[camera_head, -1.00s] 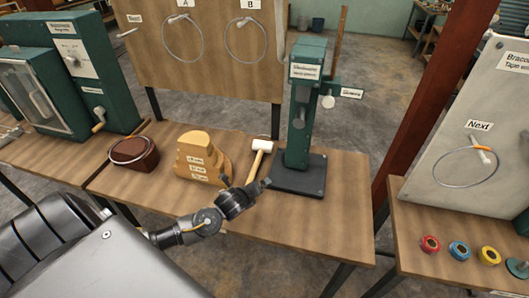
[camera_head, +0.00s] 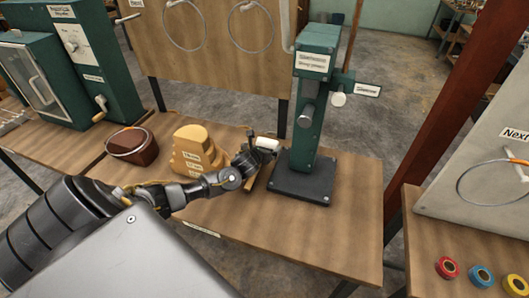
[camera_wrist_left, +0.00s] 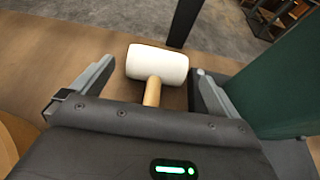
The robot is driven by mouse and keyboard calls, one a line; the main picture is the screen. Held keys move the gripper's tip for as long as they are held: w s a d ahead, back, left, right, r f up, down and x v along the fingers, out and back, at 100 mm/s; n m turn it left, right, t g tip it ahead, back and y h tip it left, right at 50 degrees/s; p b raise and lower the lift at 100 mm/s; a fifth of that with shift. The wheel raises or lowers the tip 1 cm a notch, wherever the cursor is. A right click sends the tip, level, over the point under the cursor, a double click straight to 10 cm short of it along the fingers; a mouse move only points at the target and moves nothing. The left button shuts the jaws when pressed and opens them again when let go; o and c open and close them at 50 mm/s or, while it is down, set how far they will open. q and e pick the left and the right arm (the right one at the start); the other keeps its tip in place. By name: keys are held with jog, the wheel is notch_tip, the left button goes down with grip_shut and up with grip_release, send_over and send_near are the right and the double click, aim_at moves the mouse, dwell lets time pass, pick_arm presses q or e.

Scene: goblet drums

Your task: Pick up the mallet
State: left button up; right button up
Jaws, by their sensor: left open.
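The mallet has a white cylindrical head (camera_head: 266,144) and a wooden handle, and it lies on the wooden table between the yellow stepped block and the green press. In the left wrist view the white head (camera_wrist_left: 157,63) is just beyond the gripper, and the handle (camera_wrist_left: 152,92) runs back between the fingers and under the gripper body. My left gripper (camera_head: 256,152) is over the mallet, its fingers (camera_wrist_left: 153,80) spread on either side of it with gaps. Most of the handle is hidden by the gripper. My right gripper is not in view.
The green press (camera_head: 309,110) on its dark base (camera_head: 302,182) stands close to the right of the gripper. The yellow stepped block (camera_head: 195,150) is to its left, with a brown drum-like piece (camera_head: 133,146) farther left. The table's front right (camera_head: 330,235) is clear.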

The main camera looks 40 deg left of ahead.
aim_at(267, 141)
pick_arm(q)
jog(key=shift+w+a, duration=0.15)
jog(key=shift+w, duration=0.15)
jog(key=p+x, duration=0.1)
jog(key=x, duration=0.2)
jog(key=shift+w+a, duration=0.1)
jog(key=shift+w+a+f, duration=0.2)
jog(key=shift+w+f, duration=0.1)
jog(key=shift+w, duration=0.35)
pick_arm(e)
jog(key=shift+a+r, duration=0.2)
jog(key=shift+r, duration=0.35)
pick_arm(q)
jog(key=shift+r, duration=0.1)
jog(key=c, duration=1.2)
jog(key=shift+r, duration=0.1)
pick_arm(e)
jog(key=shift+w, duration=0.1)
